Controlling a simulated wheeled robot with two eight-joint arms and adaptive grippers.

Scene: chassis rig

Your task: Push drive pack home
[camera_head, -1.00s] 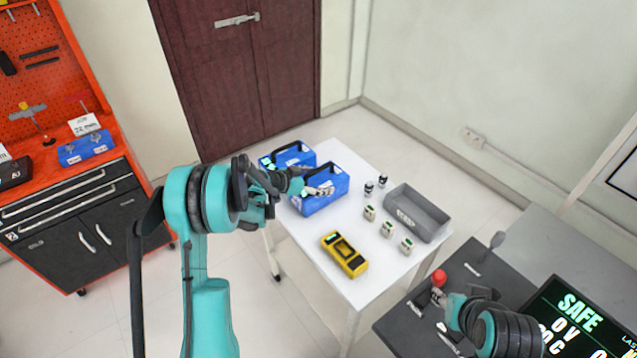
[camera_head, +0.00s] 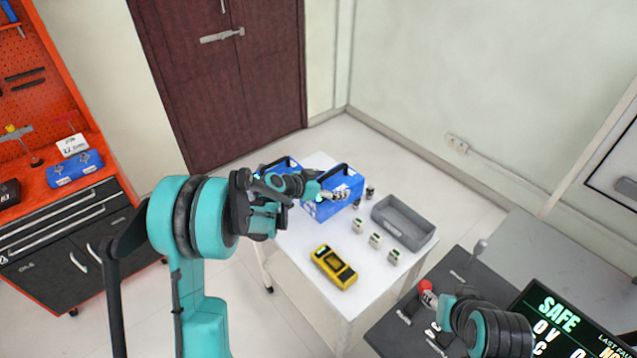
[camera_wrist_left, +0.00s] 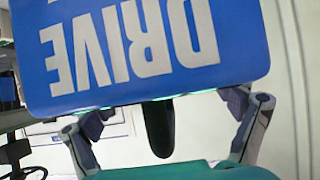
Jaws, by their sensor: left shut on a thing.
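A blue drive pack (camera_head: 345,190) with a dark handle is at the far side of the white table. In the left wrist view, the drive pack (camera_wrist_left: 235,45) fills the top, its "DRIVE" lettering upside down. My left gripper (camera_head: 322,193) is at its front left and shut on it. In the wrist view, the fingers of my left gripper (camera_wrist_left: 167,110) are on either side of a dark part below the pack's face. I cannot tell whether the pack is clear of the table. My right gripper (camera_head: 440,303) is at the lower right, its fingers unclear.
A second blue pack (camera_head: 277,165) is behind my left arm. A grey tray (camera_head: 405,222), several small white blocks (camera_head: 375,240), dark vials (camera_head: 370,192) and a yellow meter (camera_head: 333,267) are on the white table (camera_head: 300,280). A red knob (camera_head: 425,287) and a SAFE screen (camera_head: 570,320) are right.

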